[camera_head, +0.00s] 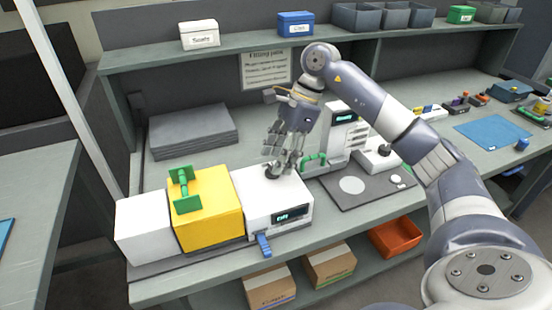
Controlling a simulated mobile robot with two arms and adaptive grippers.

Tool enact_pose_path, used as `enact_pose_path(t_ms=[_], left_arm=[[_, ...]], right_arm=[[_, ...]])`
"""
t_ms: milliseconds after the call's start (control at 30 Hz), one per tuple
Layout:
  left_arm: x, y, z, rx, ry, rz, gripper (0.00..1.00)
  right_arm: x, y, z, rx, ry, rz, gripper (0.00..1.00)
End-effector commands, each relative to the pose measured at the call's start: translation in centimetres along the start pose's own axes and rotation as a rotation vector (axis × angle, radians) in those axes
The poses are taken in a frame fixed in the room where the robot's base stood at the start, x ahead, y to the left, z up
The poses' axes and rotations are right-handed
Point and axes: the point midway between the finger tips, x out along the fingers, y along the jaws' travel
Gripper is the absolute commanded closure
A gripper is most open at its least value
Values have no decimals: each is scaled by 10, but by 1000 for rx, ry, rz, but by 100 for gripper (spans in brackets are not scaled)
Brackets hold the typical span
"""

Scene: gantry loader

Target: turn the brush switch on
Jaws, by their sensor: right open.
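A white box-shaped unit (255,205) with a small dark display stands on the bench, its lit text too small to read surely. A dark round part (273,172) sits on its top. My right gripper (281,165) points down, open, with its fingertips right over or beside this dark part; I cannot tell whether they touch. A blue lever-like part (264,245) sticks out at the unit's lower front. No label marks the brush switch, so I cannot tell which part it is. My left gripper is not in view.
A yellow block (205,215) with a green handle (184,190) adjoins the white unit on the left. A white device with a green handle (314,160) stands behind right. A dark mat (352,188) lies right of the unit. Grey sheets (194,131) are stacked at the back left.

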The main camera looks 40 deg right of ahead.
Motion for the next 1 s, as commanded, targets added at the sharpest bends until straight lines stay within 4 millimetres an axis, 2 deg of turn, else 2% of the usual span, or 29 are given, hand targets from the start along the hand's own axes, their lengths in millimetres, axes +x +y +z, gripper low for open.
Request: enact_pose_path(t_ms=[33, 100, 200, 467, 600, 667, 1000], left_arm=[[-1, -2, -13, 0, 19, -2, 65], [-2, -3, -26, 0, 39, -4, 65], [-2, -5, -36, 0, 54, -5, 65], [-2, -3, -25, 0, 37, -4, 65], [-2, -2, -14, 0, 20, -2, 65], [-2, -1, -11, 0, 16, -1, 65], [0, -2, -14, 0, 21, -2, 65]], right_arm=[[5, 0, 0, 0, 0, 0, 48], [11, 0, 0, 0, 0, 1, 48], [15, 0, 0, -1, -1, -1, 48], [16, 0, 0, -1, -1, -1, 48], [16, 0, 0, -1, -1, -1, 80], [16, 0, 0, 0, -1, -1, 92], [16, 0, 0, 22, 0, -10, 92]])
